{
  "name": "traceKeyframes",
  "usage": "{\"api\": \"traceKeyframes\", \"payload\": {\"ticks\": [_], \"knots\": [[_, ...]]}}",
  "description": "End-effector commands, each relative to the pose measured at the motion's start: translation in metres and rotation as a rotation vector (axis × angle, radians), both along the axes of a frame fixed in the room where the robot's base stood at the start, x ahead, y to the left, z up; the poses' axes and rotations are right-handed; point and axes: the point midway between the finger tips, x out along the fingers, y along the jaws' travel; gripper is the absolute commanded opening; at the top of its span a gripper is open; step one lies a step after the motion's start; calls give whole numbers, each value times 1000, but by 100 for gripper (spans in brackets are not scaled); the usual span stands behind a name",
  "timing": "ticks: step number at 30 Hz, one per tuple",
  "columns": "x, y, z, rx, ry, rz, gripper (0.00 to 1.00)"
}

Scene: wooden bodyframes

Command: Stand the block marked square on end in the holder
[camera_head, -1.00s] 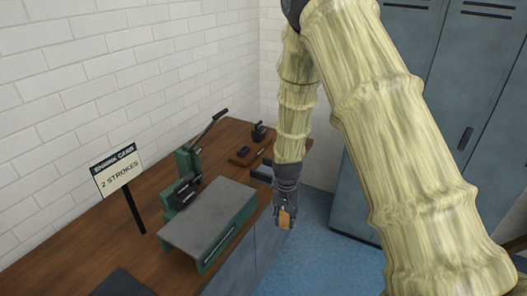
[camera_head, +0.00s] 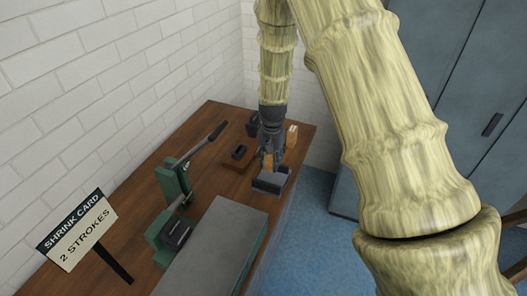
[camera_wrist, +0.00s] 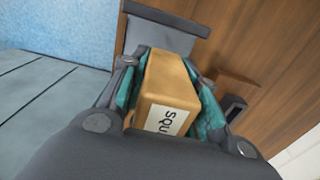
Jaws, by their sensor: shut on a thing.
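My gripper (camera_head: 268,160) is shut on the tan wooden block. In the wrist view the block (camera_wrist: 168,88) sits between the teal-padded fingers (camera_wrist: 167,95), with a white label reading "SQU", the rest cut off. The dark grey holder (camera_head: 271,182) is on the far end of the wooden bench. In the head view the gripper and block are over or just behind the holder. In the wrist view the holder (camera_wrist: 160,35) shows beyond the block, with a raised edge. I cannot tell whether the block touches it.
A green lever press (camera_head: 172,190) and a grey-topped stand (camera_head: 215,245) occupy the nearer bench. A small dark item (camera_head: 239,152) lies left of the gripper. A pale tan piece (camera_head: 292,135) shows right of my wrist. A "SHRINK CARD 2 STROKES" sign (camera_head: 77,230) stands at left.

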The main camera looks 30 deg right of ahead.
Motion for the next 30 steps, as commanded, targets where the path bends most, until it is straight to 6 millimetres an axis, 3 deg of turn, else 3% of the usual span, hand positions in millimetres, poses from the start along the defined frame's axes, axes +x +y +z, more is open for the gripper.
{"api": "traceKeyframes", "payload": {"ticks": [7, 30], "knots": [[-5, -2, -5, 0, -3, -3, 5], [3, -1, -63, 0, 6, -1, 5]]}}
